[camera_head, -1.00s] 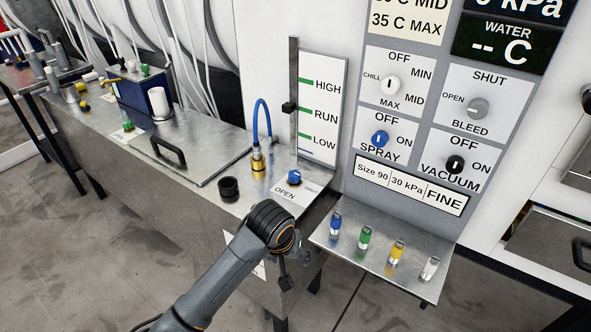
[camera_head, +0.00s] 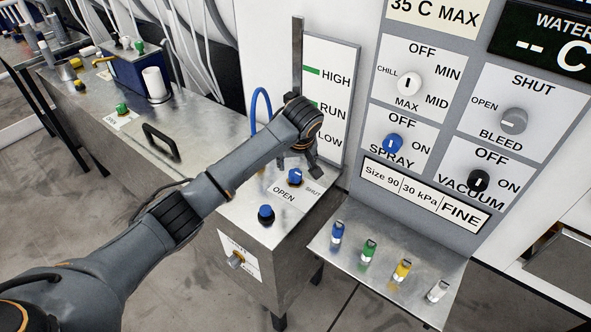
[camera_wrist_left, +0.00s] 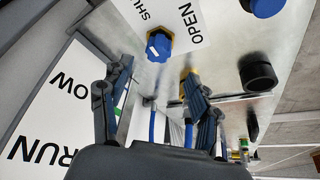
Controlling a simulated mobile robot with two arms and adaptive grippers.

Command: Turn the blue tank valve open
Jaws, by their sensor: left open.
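The blue tank valve (camera_head: 295,177) is a small blue knob on a white plate marked OPEN and SHUT, on top of the steel tank. In the left wrist view the blue valve (camera_wrist_left: 159,45) lies beyond the fingertips, with a small pale mark on its side. My left gripper (camera_head: 308,156) is just above and behind the valve in the head view, beside the level gauge. In the wrist view its two fingers (camera_wrist_left: 152,78) are spread and empty, apart from the valve. The valve's exact pointing is too small to tell.
A second blue knob (camera_head: 265,213) stands nearer the tank's front edge. A black ring (camera_wrist_left: 257,73) and a brass fitting with a blue hose are close by. The level gauge (camera_head: 330,100) rises behind. A small shelf (camera_head: 318,242) holds several coloured pieces.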

